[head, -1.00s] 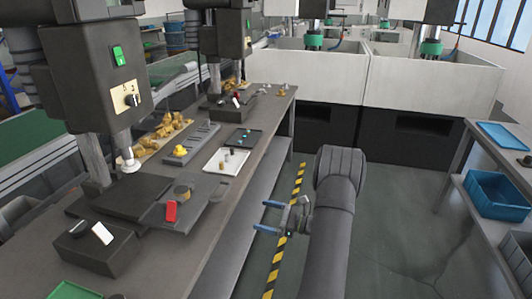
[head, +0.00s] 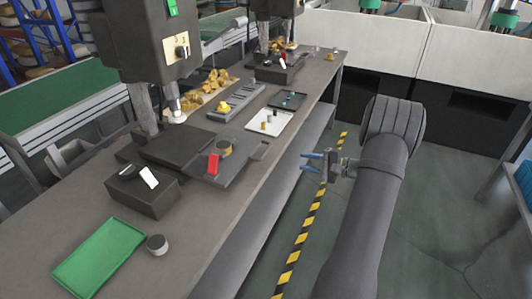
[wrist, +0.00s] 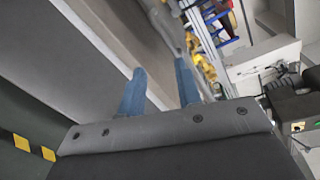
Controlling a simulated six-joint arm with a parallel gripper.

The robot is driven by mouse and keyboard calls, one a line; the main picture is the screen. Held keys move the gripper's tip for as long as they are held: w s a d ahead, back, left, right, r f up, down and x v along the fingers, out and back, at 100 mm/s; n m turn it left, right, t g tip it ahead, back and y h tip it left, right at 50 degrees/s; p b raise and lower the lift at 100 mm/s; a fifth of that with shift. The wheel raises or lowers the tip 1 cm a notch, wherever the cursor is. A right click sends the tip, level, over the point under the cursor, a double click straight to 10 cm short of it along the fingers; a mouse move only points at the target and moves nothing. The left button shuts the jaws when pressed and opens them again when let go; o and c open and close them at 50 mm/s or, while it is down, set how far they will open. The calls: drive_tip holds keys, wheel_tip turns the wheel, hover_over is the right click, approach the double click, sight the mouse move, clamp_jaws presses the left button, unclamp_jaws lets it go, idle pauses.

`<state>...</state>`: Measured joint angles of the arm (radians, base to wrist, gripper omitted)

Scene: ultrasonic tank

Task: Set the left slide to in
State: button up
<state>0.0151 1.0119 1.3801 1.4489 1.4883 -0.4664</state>
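The nearer, left press (head: 150,45) stands on the long grey bench. Under its ram, a dark flat slide plate (head: 235,170) sticks out to the right towards the bench's front edge. It carries a red handle (head: 213,163) and a small round brownish part (head: 224,147). I take this plate to be the left slide; no label is readable. My gripper (head: 311,162) has two blue fingers, is open and empty, and hangs off the bench's front edge, right of the slide and apart from it. Its parted fingers also show in the wrist view (wrist: 160,90).
A black box with a white rocker (head: 149,178), a green tray (head: 98,255) and a small round part (head: 157,244) lie nearer on the bench. Farther along are a white tray (head: 270,123) and a second press (head: 277,20). The aisle with striped floor tape (head: 300,240) is clear.

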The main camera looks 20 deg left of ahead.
drive_tip(key=w+r+n, duration=0.1)
drive_tip(key=n, duration=0.3)
approach(265, 151)
drive_tip(key=shift+h, duration=0.4)
drive_tip(key=x, duration=1)
clamp_jaws()
